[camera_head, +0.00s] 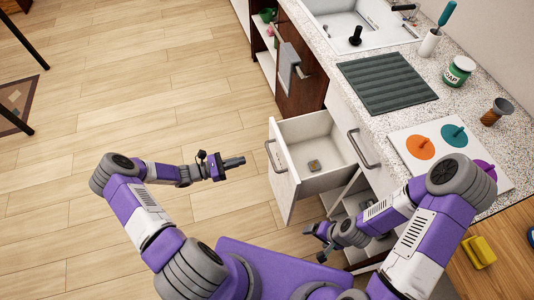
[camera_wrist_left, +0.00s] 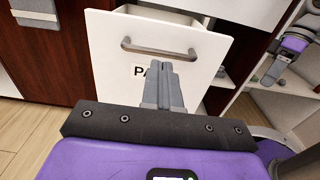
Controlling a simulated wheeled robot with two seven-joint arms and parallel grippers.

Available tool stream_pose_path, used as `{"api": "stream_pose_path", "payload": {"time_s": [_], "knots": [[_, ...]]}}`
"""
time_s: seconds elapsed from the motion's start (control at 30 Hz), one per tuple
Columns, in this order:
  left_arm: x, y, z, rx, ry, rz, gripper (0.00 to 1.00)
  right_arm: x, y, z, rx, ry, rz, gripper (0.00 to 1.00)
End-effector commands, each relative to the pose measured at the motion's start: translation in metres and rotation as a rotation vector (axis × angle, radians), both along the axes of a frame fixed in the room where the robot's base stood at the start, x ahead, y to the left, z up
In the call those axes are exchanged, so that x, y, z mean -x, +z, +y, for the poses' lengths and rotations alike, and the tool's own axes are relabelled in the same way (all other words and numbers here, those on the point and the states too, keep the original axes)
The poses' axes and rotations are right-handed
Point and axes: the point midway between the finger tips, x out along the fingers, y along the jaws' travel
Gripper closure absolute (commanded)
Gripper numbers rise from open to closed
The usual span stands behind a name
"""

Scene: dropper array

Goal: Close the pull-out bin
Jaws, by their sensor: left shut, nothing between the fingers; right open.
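The white pull-out bin (camera_head: 282,190) stands open, out from the cabinet under the counter. Its front panel (camera_wrist_left: 112,65) carries a grey bar handle (camera_wrist_left: 160,47) and a label partly hidden by my fingers, of which "PA" shows. A small brown item (camera_head: 313,165) lies inside on the bin floor. My left gripper (camera_head: 242,161) is shut and empty, to the left of the bin front and apart from it in the head view. In the left wrist view its fingers (camera_wrist_left: 167,75) point at the front just below the handle. My right gripper (camera_head: 315,241) is open and empty, below the bin's near side.
Open shelves lie beside the bin near my right gripper.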

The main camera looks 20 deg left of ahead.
Motion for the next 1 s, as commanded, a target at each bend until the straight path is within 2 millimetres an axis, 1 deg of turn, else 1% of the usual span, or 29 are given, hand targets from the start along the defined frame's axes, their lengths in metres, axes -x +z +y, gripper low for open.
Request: {"api": "stream_pose_path", "payload": {"time_s": [0.07, 0.17, 0.5, 0.6, 0.7, 0.8, 1.0], "knots": [[-0.005, 0.002, -0.002, 0.013, 0.009, -0.006, 1.00, 0.000, -0.001, 0.000, 0.000, 0.000, 0.000, 0.16], [-0.012, 0.002, -0.014, 0.014, 0.006, -0.006, 1.00, 0.000, -0.004, 0.000, 0.000, 0.000, 0.000, 0.16], [-0.051, 0.000, -0.075, 0.011, 0.003, -0.006, 1.00, 0.000, -0.018, 0.000, 0.000, 0.000, 0.000, 0.16], [-0.061, 0.000, -0.090, 0.011, 0.003, -0.005, 1.00, 0.000, -0.023, 0.000, 0.000, 0.000, 0.000, 0.16], [-0.069, 0.000, -0.101, 0.009, 0.003, -0.005, 1.00, 0.000, -0.027, 0.000, 0.000, 0.000, 0.000, 0.16], [-0.075, 0.001, -0.108, 0.009, 0.005, -0.005, 1.00, 0.000, -0.029, 0.000, 0.000, 0.000, 0.000, 0.16], [-0.078, 0.001, -0.114, 0.008, 0.005, -0.004, 1.00, 0.000, -0.030, 0.000, 0.000, 0.000, 0.000, 0.16]]}}
